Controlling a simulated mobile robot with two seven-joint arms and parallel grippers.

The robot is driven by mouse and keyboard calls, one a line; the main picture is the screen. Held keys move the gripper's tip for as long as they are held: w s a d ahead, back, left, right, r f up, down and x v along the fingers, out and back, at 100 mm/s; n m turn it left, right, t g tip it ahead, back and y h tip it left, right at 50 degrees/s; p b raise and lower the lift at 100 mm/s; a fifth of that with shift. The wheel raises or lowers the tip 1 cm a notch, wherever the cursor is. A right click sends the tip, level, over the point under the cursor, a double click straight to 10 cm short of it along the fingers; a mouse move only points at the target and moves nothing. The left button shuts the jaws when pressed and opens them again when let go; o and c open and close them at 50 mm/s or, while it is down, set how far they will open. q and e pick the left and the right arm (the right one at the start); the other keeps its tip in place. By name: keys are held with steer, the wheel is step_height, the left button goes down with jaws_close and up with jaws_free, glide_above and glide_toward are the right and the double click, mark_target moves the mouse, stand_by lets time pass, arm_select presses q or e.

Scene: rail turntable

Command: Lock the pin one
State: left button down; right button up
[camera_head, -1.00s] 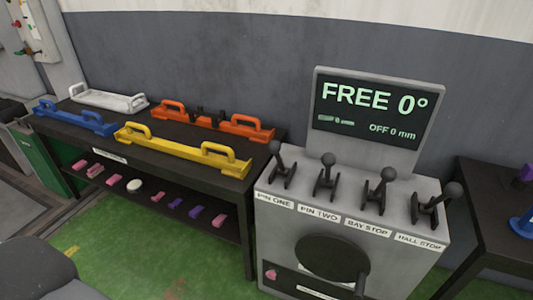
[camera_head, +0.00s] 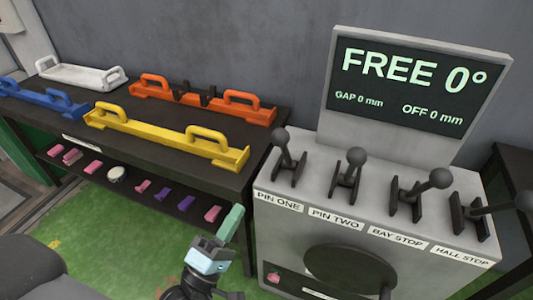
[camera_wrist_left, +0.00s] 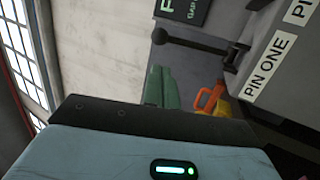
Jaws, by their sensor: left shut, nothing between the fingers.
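The PIN ONE lever (camera_head: 286,158) is the leftmost of the levers on the grey console (camera_head: 280,225). It has a black ball knob, stands up and leans slightly left, above its PIN ONE label (camera_head: 279,201). In the left wrist view the lever (camera_wrist_left: 195,43) is ahead, with its label (camera_wrist_left: 265,67) at right. My left gripper (camera_head: 236,217) is low and left of the console front, below the lever and apart from it. Its green fingers (camera_wrist_left: 161,86) are shut with nothing between them. My right gripper is not in view.
The console screen (camera_head: 412,85) reads FREE 0°, GAP 0 mm, OFF 0 mm. PIN TWO (camera_head: 347,175), BAY STOP (camera_head: 420,190) and HALL STOP (camera_head: 480,212) levers stand to the right. A black table (camera_head: 150,160) with yellow (camera_head: 165,138), orange and blue handled bars is at left.

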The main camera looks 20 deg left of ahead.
mark_target(276, 145)
arm_select(q)
steer(key=shift+s, duration=0.1)
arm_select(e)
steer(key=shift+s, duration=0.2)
